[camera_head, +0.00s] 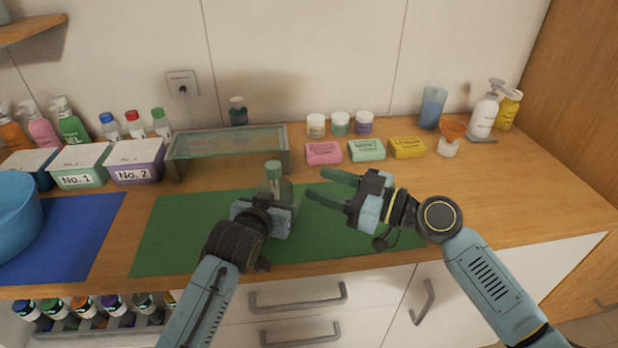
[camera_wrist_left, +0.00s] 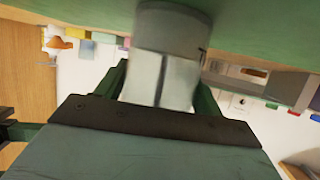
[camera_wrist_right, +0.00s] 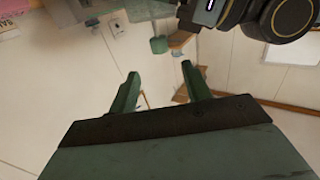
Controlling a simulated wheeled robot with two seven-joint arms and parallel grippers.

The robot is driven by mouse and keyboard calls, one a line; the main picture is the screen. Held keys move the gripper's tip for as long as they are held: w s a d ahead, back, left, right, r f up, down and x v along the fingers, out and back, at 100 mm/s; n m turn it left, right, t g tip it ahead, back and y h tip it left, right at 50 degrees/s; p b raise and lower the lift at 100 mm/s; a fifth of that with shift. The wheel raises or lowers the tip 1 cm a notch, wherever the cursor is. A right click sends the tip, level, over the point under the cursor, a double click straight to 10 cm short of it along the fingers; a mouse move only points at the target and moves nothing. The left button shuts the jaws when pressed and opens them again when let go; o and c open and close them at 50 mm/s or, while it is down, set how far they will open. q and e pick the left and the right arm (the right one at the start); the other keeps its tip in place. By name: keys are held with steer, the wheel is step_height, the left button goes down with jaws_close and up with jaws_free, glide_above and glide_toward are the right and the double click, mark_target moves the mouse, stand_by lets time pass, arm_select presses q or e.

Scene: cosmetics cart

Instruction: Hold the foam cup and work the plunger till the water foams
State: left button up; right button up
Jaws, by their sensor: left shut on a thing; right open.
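The foam cup (camera_head: 287,192) is a clear greenish vessel on the green mat (camera_head: 180,225), with a green plunger knob (camera_head: 273,167) on top. My left gripper (camera_head: 272,207) is shut around the cup, low on its body. In the left wrist view the cup (camera_wrist_left: 172,45) sits between the two green fingers. My right gripper (camera_head: 326,186) is open and empty, to the right of the cup and apart from it, its fingers pointing left towards it. In the right wrist view its fingers (camera_wrist_right: 158,88) are spread with nothing between them. I cannot make out foam or water level.
A glass tray (camera_head: 230,143) stands behind the cup. Pink (camera_head: 323,153), mint (camera_head: 366,150) and yellow (camera_head: 407,147) soap boxes lie behind my right gripper. Labelled tubs (camera_head: 135,161) and a blue bowl (camera_head: 15,215) are at left. The mat's left part is clear.

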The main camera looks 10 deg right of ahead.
steer(key=shift+s+d, duration=0.15)
steer(key=shift+d, duration=0.05)
steer(key=n+g+y, duration=0.3)
steer(key=n+g, duration=0.1)
steer(key=g, duration=0.2)
glide_toward(272, 164)
steer(key=shift+n+g, duration=0.3)
steer(key=a, duration=0.3)
steer(key=w+a, duration=0.1)
steer(key=a, duration=0.2)
steer(key=w+a, duration=0.1)
steer(key=a, duration=0.2)
steer(key=shift+a, duration=0.4)
jaws_close()
steer(key=shift+f, duration=0.1)
